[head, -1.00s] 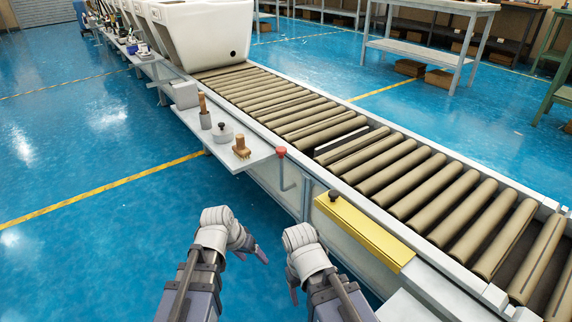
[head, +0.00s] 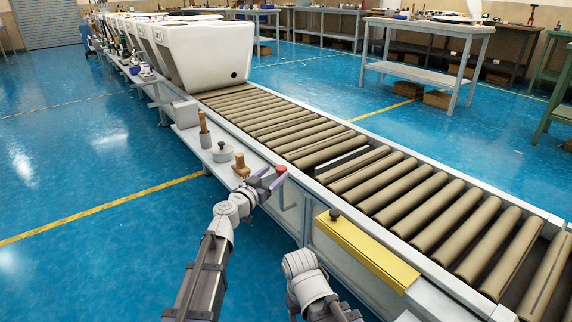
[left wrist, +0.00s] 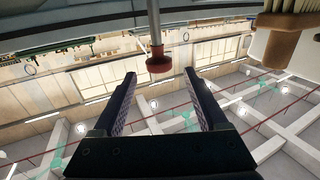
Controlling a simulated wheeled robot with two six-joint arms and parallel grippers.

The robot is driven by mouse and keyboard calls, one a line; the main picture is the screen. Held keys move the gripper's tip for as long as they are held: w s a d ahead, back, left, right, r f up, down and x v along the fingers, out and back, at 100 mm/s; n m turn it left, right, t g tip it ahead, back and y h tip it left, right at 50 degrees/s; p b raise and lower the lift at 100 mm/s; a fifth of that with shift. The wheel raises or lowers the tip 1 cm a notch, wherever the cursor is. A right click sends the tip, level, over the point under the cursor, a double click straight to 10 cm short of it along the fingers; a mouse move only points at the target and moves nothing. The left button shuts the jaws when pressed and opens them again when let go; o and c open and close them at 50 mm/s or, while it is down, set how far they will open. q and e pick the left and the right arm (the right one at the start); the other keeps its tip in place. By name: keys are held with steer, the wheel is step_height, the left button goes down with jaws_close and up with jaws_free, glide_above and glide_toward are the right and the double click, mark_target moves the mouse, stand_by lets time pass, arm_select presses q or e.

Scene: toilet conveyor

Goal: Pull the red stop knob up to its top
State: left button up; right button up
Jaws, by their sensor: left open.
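The red stop knob (head: 281,169) tops a thin rod at the near side of the conveyor, by the right end of the grey side shelf (head: 190,137). My left gripper (head: 271,176) is open and reaches toward the knob from the lower left, with its fingertips close to it. In the left wrist view the red knob (left wrist: 159,63) appears on its rod, upside down, just beyond the fingertips and roughly centred in the gap. It is not gripped. My right arm is at the bottom of the head view, and its fingers are mostly hidden.
A wooden brush (head: 241,166), a grey lidded pot (head: 222,152) and a wooden-handled tool (head: 204,130) stand on the shelf. A yellow plate with a black knob (head: 335,214) lies to the right. The roller conveyor (head: 330,157) runs behind; blue floor is free at left.

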arm_select(q)
steer(key=x, duration=0.7)
steer(key=shift+w+d, duration=0.3)
jaws_close()
stand_by(0.4)
stand_by(0.9)
